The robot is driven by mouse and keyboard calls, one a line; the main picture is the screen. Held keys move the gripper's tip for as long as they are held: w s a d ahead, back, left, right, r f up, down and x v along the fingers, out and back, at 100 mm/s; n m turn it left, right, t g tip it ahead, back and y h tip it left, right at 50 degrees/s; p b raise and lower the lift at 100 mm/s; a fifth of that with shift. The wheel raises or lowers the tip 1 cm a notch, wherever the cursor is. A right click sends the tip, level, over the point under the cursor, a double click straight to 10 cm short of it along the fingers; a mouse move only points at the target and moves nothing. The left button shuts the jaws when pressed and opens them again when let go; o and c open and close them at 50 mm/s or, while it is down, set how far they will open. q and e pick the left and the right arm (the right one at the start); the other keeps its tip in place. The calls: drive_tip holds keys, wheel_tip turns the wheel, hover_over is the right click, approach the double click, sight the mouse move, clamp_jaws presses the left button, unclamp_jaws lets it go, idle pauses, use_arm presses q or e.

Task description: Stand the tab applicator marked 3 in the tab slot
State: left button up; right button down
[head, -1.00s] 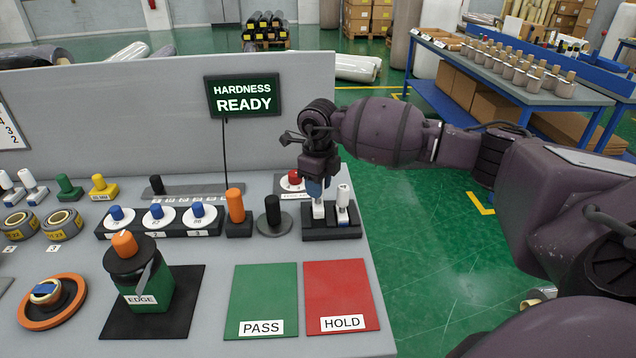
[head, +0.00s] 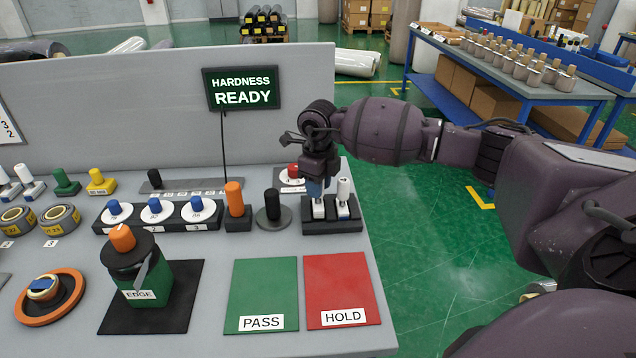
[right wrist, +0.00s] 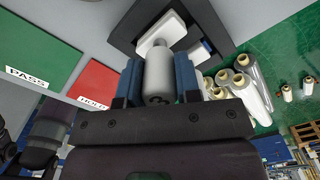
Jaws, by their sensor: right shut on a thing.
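My right gripper (head: 315,187) is shut on the grey-white handle of a tab applicator (right wrist: 160,76). In the right wrist view the two blue fingers flank the handle, and a dark mark on its end cannot be read surely. The applicator's white foot (head: 318,208) is at the left place of a black two-place holder (head: 332,228); whether it rests fully there cannot be told. A second white-handled applicator (head: 343,190) stands upright in the right place, close beside the gripper. My left gripper is out of view.
Close behind the holder is a red-knobbed piece (head: 293,171). A black-handled round piece (head: 272,210) stands just left. The green PASS mat (head: 262,285) and red HOLD mat (head: 340,280) are clear in front. The table's right edge is near.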

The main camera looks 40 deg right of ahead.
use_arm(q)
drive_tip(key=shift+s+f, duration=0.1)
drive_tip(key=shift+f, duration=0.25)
use_arm(e)
drive_tip(key=shift+f, duration=0.6)
drive_tip(key=c, duration=0.7)
unclamp_jaws()
drive_tip(key=shift+c, duration=0.2)
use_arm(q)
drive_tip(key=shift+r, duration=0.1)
use_arm(e)
wheel_tip(320, 180, up, 5)
drive_tip(key=shift+f, duration=0.1)
wheel_tip(320, 180, up, 5)
drive_tip(key=shift+r, duration=0.55)
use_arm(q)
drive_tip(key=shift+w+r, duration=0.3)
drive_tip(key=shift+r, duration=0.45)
